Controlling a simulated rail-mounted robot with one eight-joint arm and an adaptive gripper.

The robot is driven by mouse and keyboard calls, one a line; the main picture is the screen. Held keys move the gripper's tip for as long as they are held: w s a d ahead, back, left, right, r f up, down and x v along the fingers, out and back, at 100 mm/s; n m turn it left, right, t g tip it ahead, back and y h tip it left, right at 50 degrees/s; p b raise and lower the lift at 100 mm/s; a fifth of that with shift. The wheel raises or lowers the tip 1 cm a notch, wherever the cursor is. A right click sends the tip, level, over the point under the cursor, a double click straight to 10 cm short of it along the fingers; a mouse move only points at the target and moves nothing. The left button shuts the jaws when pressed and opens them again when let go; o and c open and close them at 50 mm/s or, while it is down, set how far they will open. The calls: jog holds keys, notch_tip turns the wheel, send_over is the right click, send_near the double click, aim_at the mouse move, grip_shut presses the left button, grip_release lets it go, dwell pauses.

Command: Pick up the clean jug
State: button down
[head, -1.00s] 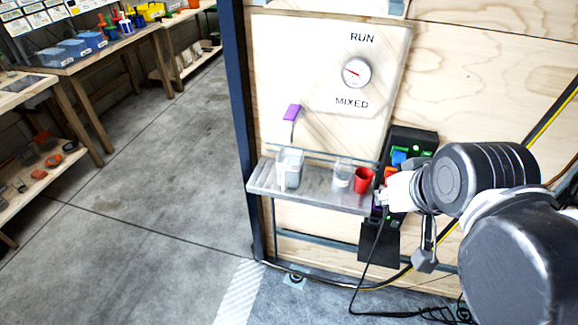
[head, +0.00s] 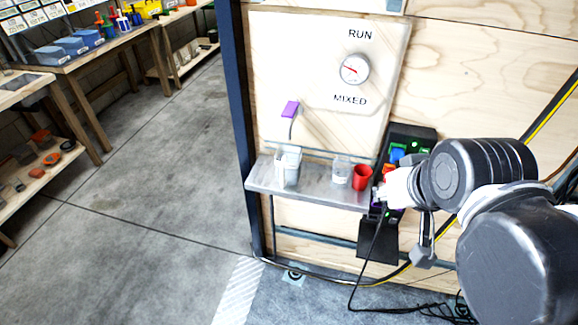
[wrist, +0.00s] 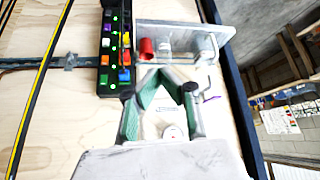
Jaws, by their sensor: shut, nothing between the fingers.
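A clear, pale jug (head: 288,167) stands upright at the left end of a metal shelf (head: 320,194). It also shows in the wrist view (wrist: 206,45), at the right end of the shelf. A smaller clear cup (head: 341,171) and a red cup (head: 362,178) stand to its right in the head view. My gripper (head: 381,196) is at the shelf's right end, closest to the red cup and well apart from the jug. In the wrist view, the green-lined fingers of my gripper (wrist: 163,72) meet at the tips, with nothing held.
A black panel with coloured buttons (head: 402,155) is close beside my gripper. A purple-ended lever (head: 290,109) sticks out above the jug, below the gauge (head: 355,69). A dark post (head: 236,110) borders the wall at left. Cables hang below the shelf. Open floor lies to the left.

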jog(key=c, duration=2.4)
grip_release()
jog(key=o, duration=2)
jog(key=shift+w, duration=0.1)
